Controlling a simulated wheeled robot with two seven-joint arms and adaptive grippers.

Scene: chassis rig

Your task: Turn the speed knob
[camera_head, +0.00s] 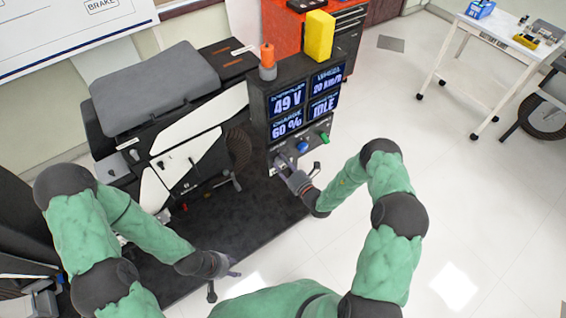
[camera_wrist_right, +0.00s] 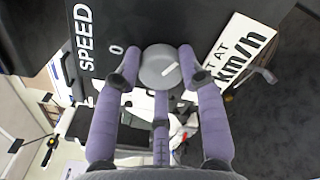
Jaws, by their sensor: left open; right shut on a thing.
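The speed knob (camera_wrist_right: 160,68) is a round grey dial with a white pointer line, on a dark panel (camera_wrist_right: 150,20) beside the printed word SPEED and a 0 mark. In the right wrist view the pointer slants up and to the right. My right gripper (camera_wrist_right: 164,60) has its purple fingers on both sides of the knob and is shut on it. In the head view my right gripper (camera_head: 283,163) is at the lower left of the console front and hides the knob.
The console screens (camera_head: 305,103) read 49 V, 60 %, 20 km/h and IDLE. A blue knob (camera_head: 303,146) and a green knob (camera_head: 324,137) sit right of my right gripper. A vehicle with a grey seat (camera_head: 155,85) stands left. A white table (camera_head: 500,35) is far right.

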